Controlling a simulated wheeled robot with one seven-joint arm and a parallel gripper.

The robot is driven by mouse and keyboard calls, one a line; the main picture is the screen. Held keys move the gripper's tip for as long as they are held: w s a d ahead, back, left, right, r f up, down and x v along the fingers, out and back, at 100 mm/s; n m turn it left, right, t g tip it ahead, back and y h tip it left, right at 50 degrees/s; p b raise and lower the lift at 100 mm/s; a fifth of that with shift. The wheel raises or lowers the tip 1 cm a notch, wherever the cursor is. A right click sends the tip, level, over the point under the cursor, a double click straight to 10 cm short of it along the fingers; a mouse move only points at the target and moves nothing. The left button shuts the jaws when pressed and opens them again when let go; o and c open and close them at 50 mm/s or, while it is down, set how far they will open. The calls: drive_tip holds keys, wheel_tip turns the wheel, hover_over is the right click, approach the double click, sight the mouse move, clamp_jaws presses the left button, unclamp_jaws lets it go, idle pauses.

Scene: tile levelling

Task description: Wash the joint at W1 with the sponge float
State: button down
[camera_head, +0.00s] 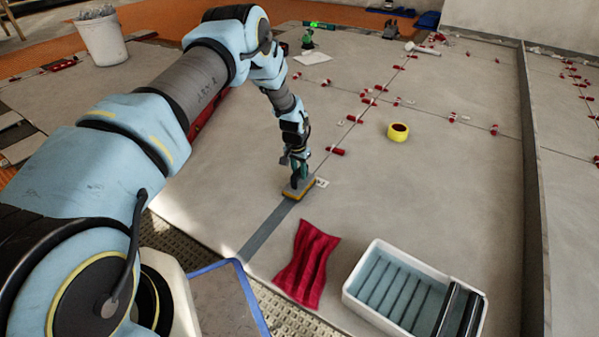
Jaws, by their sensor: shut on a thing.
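My gripper (300,168) is shut on the sponge float (299,189), which has a yellow-orange sponge under a grey plate. The float is down on the pale floor tiles, at the upper end of a dark grey joint band (262,234). The band runs from the float toward the lower left. A small white marker with dark print (321,183) lies just right of the float; its print is too small to read. The float's handle is mostly hidden by the gripper fingers.
A white wash tub (360,301) with water, ribs and dark rollers stands at the lower right. A red cloth (307,264) lies left of it. A yellow tape roll (398,131) and several red levelling clips (335,151) sit on the tiles. A white bucket (103,42) stands at the upper left.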

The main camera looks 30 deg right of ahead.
drive_tip(key=shift+d+r+p, duration=0.1)
drive_tip(key=shift+r+p, duration=2)
drive_tip(key=shift+r, duration=1.65)
drive_tip(key=shift+w, duration=0.1)
